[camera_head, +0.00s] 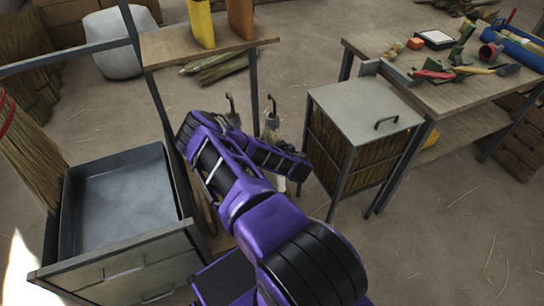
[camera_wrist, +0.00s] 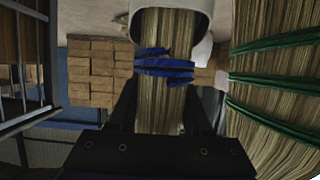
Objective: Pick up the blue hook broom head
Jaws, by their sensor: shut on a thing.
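The blue hook broom head (camera_wrist: 163,110) is a straw bundle with blue binding and a pale cap, seen in the middle of the wrist view. My gripper (camera_wrist: 160,88) has its two dark fingers on either side of the straw, just below the blue binding, and is shut on it. A larger straw bundle with green bindings (camera_wrist: 275,95) is close on the right. In the head view two metal hooks with pale caps, a left one (camera_head: 232,112) and a right one (camera_head: 271,122), show behind my arm. My arm hides what is below them, and their binding colours cannot be told.
A grey-topped cabinet (camera_head: 365,108) with straw inside stands just right of my arm. A workbench (camera_head: 455,102) with tools is farther right. A grey tray (camera_head: 125,205) sits in a drawer unit on the left. A wooden shelf (camera_head: 185,46) on metal posts is behind.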

